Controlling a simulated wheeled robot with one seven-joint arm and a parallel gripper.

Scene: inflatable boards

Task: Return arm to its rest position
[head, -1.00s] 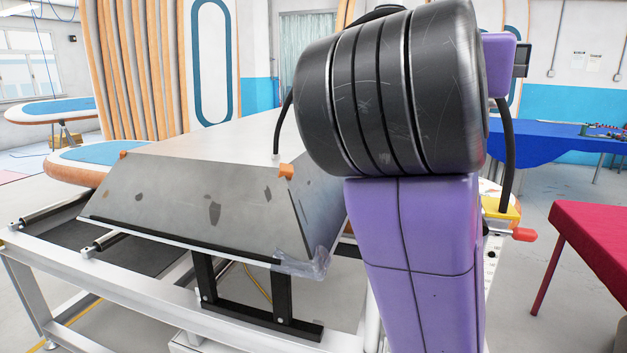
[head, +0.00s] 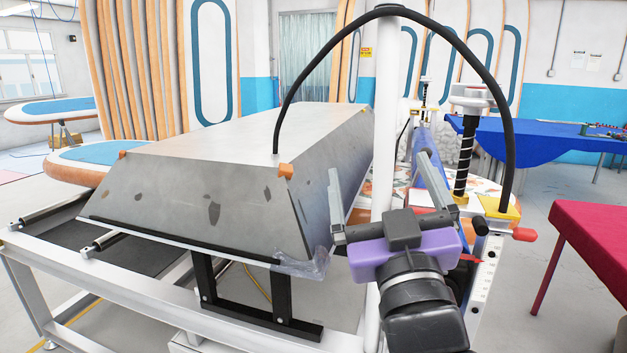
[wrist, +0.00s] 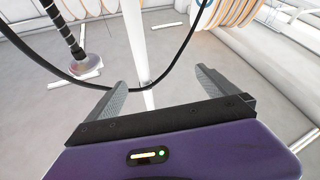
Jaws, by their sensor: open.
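My gripper (head: 379,165), purple and black with two grey fingers, is at the lower right of the middle in the head view. Its fingers are spread wide apart and point away from me and upward. No object is held in it. In the wrist view my gripper (wrist: 160,78) also shows its two fingers apart. A white upright post (head: 385,110) lies beyond the gripper; it shows between the fingers in the wrist view (wrist: 136,40). I cannot tell the gap to it.
A large grey metal hood (head: 190,195) stands on a white frame left of my gripper. A black hose (head: 445,30) arches overhead. A threaded black column (head: 465,150) stands right of the gripper. A red table (head: 595,230) is at right, with open floor (head: 535,215) before it.

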